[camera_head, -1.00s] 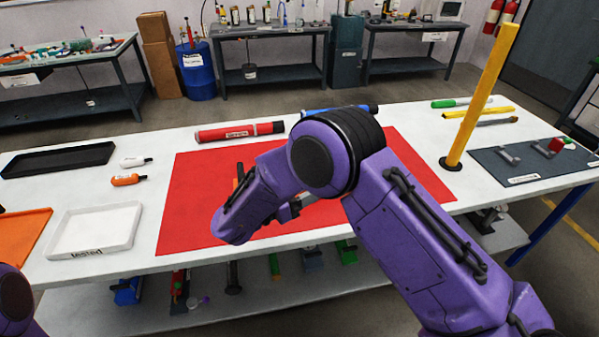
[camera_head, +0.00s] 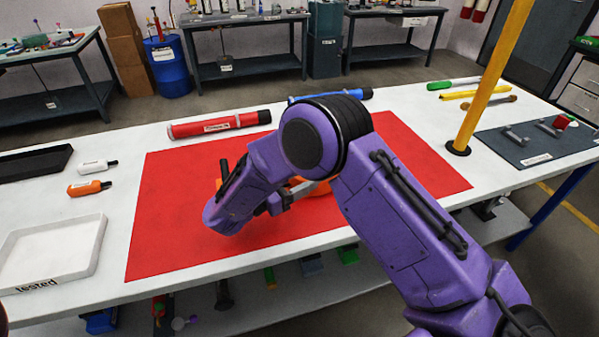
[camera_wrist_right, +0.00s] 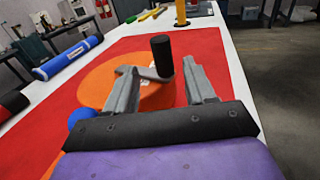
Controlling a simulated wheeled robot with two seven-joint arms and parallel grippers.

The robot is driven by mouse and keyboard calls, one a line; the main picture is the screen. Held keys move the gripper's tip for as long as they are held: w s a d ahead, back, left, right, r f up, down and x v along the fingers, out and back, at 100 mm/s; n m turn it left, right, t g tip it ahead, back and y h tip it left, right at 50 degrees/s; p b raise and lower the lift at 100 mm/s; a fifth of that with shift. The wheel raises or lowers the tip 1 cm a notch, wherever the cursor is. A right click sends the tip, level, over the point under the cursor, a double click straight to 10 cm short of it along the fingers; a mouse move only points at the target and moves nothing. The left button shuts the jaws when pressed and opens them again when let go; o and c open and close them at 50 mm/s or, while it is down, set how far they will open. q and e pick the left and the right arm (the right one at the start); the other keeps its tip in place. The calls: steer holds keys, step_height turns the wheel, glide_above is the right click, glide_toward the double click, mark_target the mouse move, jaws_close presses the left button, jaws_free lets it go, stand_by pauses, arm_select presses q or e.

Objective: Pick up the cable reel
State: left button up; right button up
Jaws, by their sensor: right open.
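The cable reel, an orange drum, lies on the red mat (camera_head: 165,215). In the head view only part of the reel (camera_head: 318,187) shows past my right arm. In the right wrist view the reel (camera_wrist_right: 103,75) has a grey crank arm and an upright black knob (camera_wrist_right: 162,55). My right gripper (camera_wrist_right: 163,85) is open, its fingers on either side of the crank area; contact cannot be told. In the head view the right gripper (camera_head: 290,193) is partly hidden by its arm. My left gripper is out of view.
A red tube (camera_head: 220,124) and a blue tube (camera_head: 335,95) lie behind the mat. A yellow post (camera_head: 488,80) stands at right beside a dark tool mat (camera_head: 530,155). A white "tested" tray (camera_head: 55,252) is at left. The mat's left part looks mostly clear.

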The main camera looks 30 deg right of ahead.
steer(key=d+p, duration=0.2)
steer(key=d, duration=0.4)
steer(key=shift+s+f, duration=0.1)
steer(key=shift+d+f, duration=0.1)
steer(key=shift+d, duration=0.15)
steer(key=shift+a, duration=0.1)
steer(key=shift+c, duration=0.3)
steer(key=c, duration=0.5)
jaws_close()
